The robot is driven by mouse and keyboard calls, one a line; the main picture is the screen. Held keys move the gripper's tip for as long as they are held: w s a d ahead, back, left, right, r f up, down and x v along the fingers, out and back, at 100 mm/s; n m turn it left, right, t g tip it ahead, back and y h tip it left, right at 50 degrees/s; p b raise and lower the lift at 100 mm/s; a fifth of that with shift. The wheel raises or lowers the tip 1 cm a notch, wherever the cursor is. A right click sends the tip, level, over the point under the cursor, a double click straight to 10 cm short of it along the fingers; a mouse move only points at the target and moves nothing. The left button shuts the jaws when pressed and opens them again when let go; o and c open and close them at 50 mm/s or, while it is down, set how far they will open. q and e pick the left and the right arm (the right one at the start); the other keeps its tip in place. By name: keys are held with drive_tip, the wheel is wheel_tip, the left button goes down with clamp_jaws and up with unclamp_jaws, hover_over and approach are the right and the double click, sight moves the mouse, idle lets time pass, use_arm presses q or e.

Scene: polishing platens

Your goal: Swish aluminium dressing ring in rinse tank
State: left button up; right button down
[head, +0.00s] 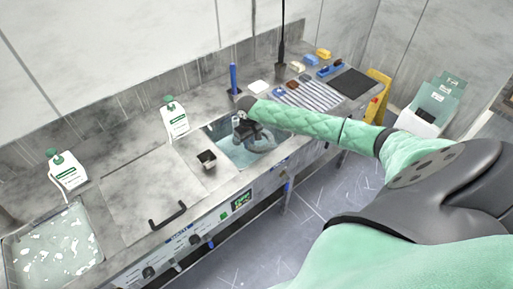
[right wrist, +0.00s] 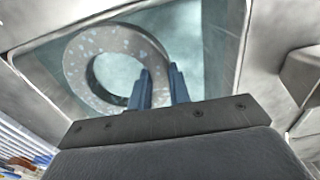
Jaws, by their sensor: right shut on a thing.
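The grey speckled aluminium dressing ring (right wrist: 84,78) fills the left part of the right wrist view. My right gripper (right wrist: 160,78) is shut on its rim, one blue finger inside the hole and the other outside. In the head view the ring (head: 264,143) shows partly below my right gripper (head: 241,124), over or in the rinse tank (head: 222,132). The tank is a rectangular opening with teal water. I cannot tell how deep the ring sits in the water. My left gripper is not in view.
A white bottle (head: 175,118) and a blue upright rod (head: 233,79) stand behind. A striped rack (head: 308,95) lies to the right. A flat lid with a black handle (head: 168,215) covers the left counter.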

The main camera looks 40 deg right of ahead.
drive_tip(key=shift+r, duration=1.85)
